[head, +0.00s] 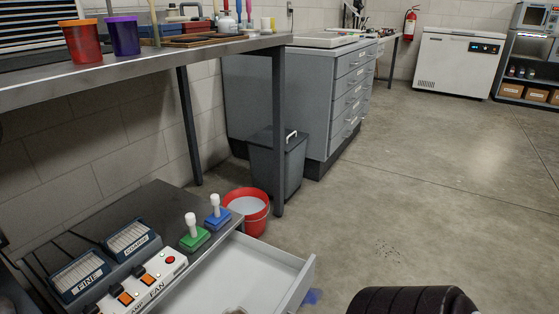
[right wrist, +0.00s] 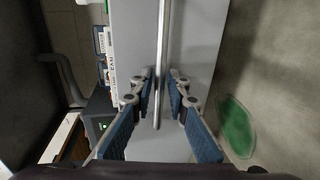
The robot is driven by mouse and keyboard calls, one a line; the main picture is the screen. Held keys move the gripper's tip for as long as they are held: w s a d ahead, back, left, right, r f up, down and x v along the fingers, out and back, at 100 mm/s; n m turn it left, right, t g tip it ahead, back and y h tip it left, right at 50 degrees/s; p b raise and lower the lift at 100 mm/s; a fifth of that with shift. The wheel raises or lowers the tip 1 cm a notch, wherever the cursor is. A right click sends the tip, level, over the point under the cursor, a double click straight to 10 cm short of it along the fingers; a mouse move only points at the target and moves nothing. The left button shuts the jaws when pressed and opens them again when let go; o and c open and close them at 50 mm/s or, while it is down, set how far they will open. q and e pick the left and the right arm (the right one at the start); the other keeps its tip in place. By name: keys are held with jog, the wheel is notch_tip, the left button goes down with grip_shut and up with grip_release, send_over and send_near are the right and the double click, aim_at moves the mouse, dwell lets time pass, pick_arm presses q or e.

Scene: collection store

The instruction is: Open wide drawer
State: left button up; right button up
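A wide grey-white drawer (head: 295,287) is pulled out from under the low dark bench (head: 150,205) in the head view, and part of its inside shows. In the right wrist view a grey drawer front (right wrist: 200,22) carries a long metal bar handle (right wrist: 163,45). My right gripper (right wrist: 161,75) is there with its two blue-padded fingers apart, one on each side of the bar. Narrow gaps show between the fingertips and the bar. My left gripper is not in view, and my right gripper is out of the head view.
A red bucket (head: 259,208) and grey bin (head: 290,165) stand behind the drawer. The floor (head: 420,210) to the right is clear.

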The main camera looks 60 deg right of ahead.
jog(key=a+v, duration=0.1)
jog(key=v, duration=1.1)
jog(key=shift+d, duration=0.4)
